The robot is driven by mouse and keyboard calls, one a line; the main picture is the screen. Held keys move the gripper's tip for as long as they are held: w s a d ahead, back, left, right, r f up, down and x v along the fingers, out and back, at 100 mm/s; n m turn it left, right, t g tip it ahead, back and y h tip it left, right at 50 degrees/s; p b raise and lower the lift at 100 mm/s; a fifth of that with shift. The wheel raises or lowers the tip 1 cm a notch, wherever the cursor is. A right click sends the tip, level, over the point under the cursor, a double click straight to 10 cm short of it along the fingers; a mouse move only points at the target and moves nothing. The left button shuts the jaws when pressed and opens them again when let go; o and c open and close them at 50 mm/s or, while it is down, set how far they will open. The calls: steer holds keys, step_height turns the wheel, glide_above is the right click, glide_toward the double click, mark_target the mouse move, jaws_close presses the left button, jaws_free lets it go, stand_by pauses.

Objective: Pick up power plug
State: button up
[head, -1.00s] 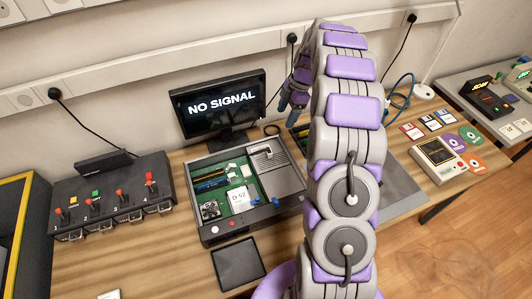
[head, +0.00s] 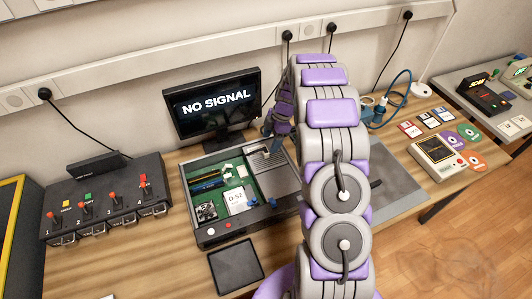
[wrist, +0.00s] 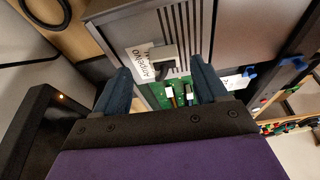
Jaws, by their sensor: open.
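Black plugs sit in the wall trunking, one (head: 45,94) at the left and others (head: 287,36) (head: 331,28) (head: 407,15) towards the right, with black cables hanging down. I cannot tell which is the task's power plug. My gripper (head: 268,131) is low over the back of the open computer case (head: 225,230), right of the monitor. In the wrist view my gripper (wrist: 163,72) is open, its two dark blue fingers apart with nothing held. Between and beyond them is a pale-framed dark fitting (wrist: 168,62) beside a white label on the grey case.
The monitor (head: 212,103) reading NO SIGNAL stands behind the case. A black lever box (head: 105,205) is at the left and a dark tray (head: 236,266) in front. A blue cable (head: 397,88), disks and a meter (head: 437,154) lie at the right. A black ring (wrist: 45,12) shows in the wrist view.

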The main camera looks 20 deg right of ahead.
mark_target(266, 150)
steer(key=x, duration=0.2)
steer(key=b+x, duration=0.1)
steer(key=x, duration=0.1)
steer(key=shift+s+a+f, duration=0.15)
steer(key=shift+a+f, duration=0.05)
steer(key=shift+a, duration=0.3)
steer(key=shift+d, duration=0.1)
steer(key=shift+c, duration=0.3)
steer(key=shift+d, duration=0.1)
steer(key=c, duration=1.1)
